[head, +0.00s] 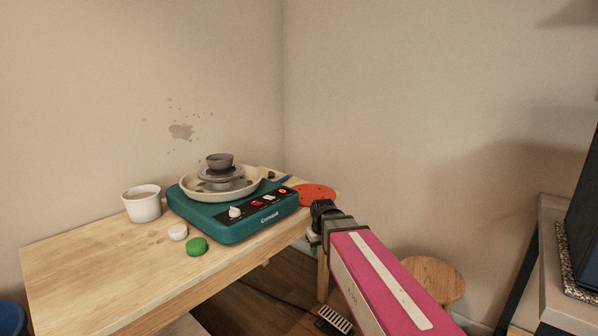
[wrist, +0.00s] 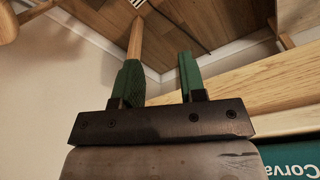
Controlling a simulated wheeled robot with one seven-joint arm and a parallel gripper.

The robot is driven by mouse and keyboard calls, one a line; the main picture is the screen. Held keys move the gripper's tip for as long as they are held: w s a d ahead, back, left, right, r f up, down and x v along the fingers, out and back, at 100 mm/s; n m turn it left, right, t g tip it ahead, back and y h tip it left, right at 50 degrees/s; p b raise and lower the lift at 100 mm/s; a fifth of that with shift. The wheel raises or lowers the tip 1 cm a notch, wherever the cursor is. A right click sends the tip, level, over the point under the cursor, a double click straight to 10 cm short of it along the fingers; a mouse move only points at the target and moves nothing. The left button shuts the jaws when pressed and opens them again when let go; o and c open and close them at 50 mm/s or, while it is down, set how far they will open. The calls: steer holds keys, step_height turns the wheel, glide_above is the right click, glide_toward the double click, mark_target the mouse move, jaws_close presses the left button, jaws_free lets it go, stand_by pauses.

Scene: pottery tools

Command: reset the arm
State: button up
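My arm (head: 385,285), with a pink casing, reaches in from the lower right of the head view. My gripper (wrist: 159,65) shows in the wrist view with its two green fingers apart and only background visible between them. In the head view its dark end is just off the right end of the wooden table (head: 95,265), and its fingers are mostly hidden. The wrist view shows a light wood edge (wrist: 270,92) to the right of the fingers.
A teal pottery wheel (head: 235,222) with a grey pot (head: 220,160) stands on the table. A white cup (head: 142,206), a white round piece (head: 178,232), a green round piece (head: 196,246) and an orange disc (head: 316,194) are around it. A wooden stool (head: 432,275) stands behind my arm.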

steer(key=s+d+f+m+g, duration=0.1)
steer(key=s+d+f+m, duration=0.3)
steer(key=s+d+f, duration=0.7)
steer(key=shift+d+g, duration=0.35)
steer(key=shift+g, duration=0.05)
steer(key=shift+s, duration=0.1)
steer(key=shift+c, duration=0.4)
stand_by(0.5)
